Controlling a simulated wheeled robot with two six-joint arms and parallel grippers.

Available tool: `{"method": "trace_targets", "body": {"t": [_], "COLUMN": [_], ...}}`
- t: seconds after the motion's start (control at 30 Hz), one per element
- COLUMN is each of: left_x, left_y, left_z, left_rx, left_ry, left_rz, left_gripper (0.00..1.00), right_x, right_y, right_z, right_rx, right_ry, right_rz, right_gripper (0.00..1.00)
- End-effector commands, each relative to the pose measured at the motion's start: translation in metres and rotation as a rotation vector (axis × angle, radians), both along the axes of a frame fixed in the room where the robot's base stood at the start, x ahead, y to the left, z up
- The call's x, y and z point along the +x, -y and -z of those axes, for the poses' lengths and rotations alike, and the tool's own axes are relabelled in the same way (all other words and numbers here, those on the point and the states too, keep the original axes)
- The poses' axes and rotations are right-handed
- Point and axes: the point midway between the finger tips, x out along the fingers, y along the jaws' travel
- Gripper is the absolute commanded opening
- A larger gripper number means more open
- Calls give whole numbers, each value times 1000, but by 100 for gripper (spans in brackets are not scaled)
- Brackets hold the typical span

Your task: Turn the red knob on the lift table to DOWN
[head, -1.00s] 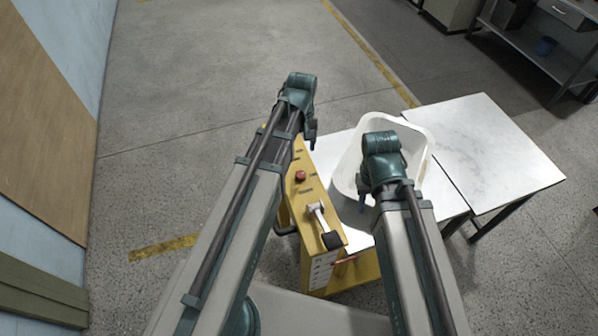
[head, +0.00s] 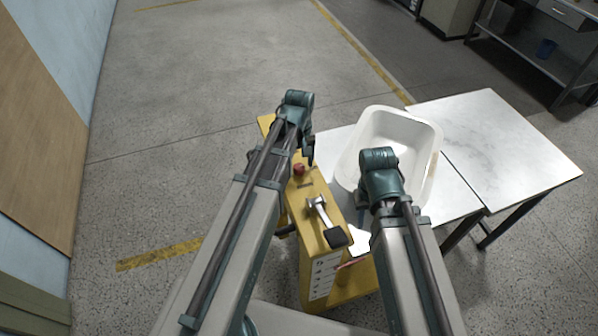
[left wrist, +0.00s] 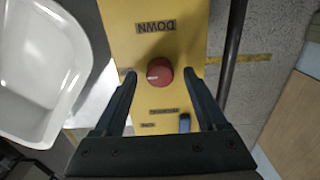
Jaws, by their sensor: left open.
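The red knob (head: 299,169) sits on the yellow top of the lift table's control box (head: 319,207). In the left wrist view the knob (left wrist: 160,72) has a pale mark pointing to picture left. The word DOWN (left wrist: 156,26) is printed upside down above it; a small label is at its left and two are below. My left gripper (head: 309,156) is over the box by the knob. Its open fingers (left wrist: 159,76) show on either side of the knob; I cannot tell whether they touch it. My right gripper (head: 362,210) is by the tub, its jaws mostly hidden.
A white tub shell (head: 432,150) stands on the table right of the box. A lever with a black grip (head: 337,237) rises from the box near the knob. A pale-topped table (head: 500,140) adjoins at the right. Open floor lies beyond and left.

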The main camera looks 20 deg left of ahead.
Motion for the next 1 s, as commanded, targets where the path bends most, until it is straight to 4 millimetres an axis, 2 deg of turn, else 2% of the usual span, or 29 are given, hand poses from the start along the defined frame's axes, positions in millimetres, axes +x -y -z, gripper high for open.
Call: {"method": "trace_targets", "body": {"t": [0.03, 0.1, 0.4, 0.8, 1.0], "left_x": [0, 0, 0, 0, 0], "left_y": [0, 0, 0, 0, 0], "left_z": [8, 11, 10, 10, 10], "left_rx": [0, 0, 0, 0, 0], "left_ry": [0, 0, 0, 0, 0], "left_rz": [0, 0, 0, 0, 4], "left_gripper": [74, 74, 74, 2, 0], "right_x": [0, 0, 0, 0, 0], "right_y": [0, 0, 0, 0, 0], "right_z": [8, 11, 10, 10, 10], "right_rx": [0, 0, 0, 0, 0], "right_ry": [0, 0, 0, 0, 0], "right_rz": [0, 1, 1, 1, 1], "right_gripper": [38, 38, 38, 38, 38]}}
